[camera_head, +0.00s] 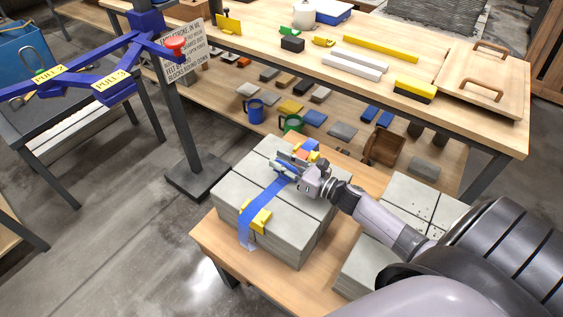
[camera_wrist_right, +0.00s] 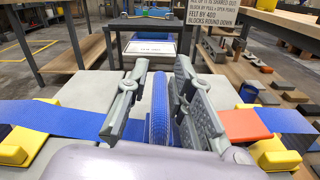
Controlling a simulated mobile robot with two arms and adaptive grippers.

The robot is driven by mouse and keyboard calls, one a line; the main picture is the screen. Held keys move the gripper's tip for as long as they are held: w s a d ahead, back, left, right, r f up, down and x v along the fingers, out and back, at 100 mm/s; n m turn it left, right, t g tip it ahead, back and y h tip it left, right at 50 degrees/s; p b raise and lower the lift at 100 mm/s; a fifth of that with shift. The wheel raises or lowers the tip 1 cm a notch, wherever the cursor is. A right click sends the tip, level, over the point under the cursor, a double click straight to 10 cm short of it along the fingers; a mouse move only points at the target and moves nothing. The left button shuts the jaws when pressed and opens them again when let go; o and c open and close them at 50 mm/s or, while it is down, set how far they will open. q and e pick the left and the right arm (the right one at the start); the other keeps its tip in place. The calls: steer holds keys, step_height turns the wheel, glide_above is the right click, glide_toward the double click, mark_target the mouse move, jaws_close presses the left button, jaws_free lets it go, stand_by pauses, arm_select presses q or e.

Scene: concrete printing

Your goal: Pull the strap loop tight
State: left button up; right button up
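A stack of grey concrete blocks (camera_head: 285,228) sits on a wooden table, with a blue strap (camera_head: 265,200) across its top and down the near side. A yellow corner piece (camera_head: 257,217) lies under the strap at the near edge. My right gripper (camera_head: 287,165) is over the stack's top, hiding part of the strap. In the right wrist view, its fingers (camera_wrist_right: 160,95) are apart, with the upright blue strap loop (camera_wrist_right: 160,108) between them, closer to the right finger. An orange piece (camera_wrist_right: 243,124) lies on the strap at right. My left gripper is out of view.
More grey blocks (camera_head: 413,203) stand right of the stack. A long workbench (camera_head: 350,40) with yellow and white bars is behind, above a shelf of small samples and mugs. A blue stand (camera_head: 110,72) labelled PULL is at left. Floor at front left is clear.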

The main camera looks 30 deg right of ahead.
jaws_close()
stand_by(0.4)
steer(key=s+a, duration=0.1)
steer(key=a, duration=0.1)
steer(key=s+a, duration=0.1)
steer(key=a, duration=0.2)
steer(key=s+a, duration=0.1)
steer(key=a, duration=0.2)
steer(key=shift+s+a+p, duration=0.25)
steer(key=shift+s+p, duration=0.05)
steer(key=shift+p, duration=0.1)
steer(key=shift+o, duration=1.2)
jaws_free()
steer(key=shift+o, duration=0.4)
steer(key=shift+d, duration=0.1)
steer(key=v, duration=1.2)
